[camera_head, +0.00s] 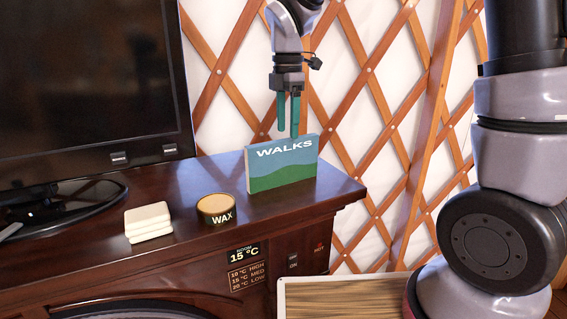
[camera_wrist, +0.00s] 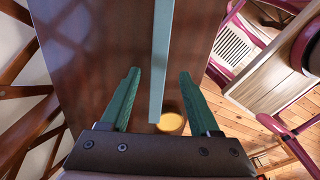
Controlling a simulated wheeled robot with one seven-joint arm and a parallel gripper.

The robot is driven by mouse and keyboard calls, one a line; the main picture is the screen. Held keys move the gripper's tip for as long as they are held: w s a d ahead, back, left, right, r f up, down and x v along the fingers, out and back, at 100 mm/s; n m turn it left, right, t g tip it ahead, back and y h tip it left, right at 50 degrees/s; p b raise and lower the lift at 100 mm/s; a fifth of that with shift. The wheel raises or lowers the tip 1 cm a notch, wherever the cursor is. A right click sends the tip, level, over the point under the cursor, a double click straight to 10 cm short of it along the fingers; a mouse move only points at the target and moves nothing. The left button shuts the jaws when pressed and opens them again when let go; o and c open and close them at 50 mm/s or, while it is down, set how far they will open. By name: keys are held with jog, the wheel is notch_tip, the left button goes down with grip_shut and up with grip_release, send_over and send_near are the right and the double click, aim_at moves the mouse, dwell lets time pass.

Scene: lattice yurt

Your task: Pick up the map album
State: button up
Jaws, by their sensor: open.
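The map album (camera_head: 282,165) is a thin blue and green block marked WALKS. It stands upright near the right end of the dark wooden cabinet top (camera_head: 200,185). My gripper (camera_head: 288,132) is right above it, pointing down, with green fingers apart. In the head view the fingertips are at the album's top edge; whether they touch it I cannot tell. In the wrist view the album (camera_wrist: 161,60) shows edge-on as a narrow pale strip between the two open fingers (camera_wrist: 158,75). Nothing is held.
A round WAX tin (camera_head: 217,208) stands just left of the album, and a stack of pale blocks (camera_head: 148,222) lies further left. A large black screen (camera_head: 85,80) fills the left. The lattice wall (camera_head: 370,120) is close behind.

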aim_at(287, 140)
notch_tip(287, 140, down, 5)
jog(key=shift+f, duration=0.15)
jog(key=f, duration=0.3)
jog(key=a+f, duration=0.1)
jog(key=f, duration=0.1)
jog(key=shift+s, duration=0.15)
grip_shut()
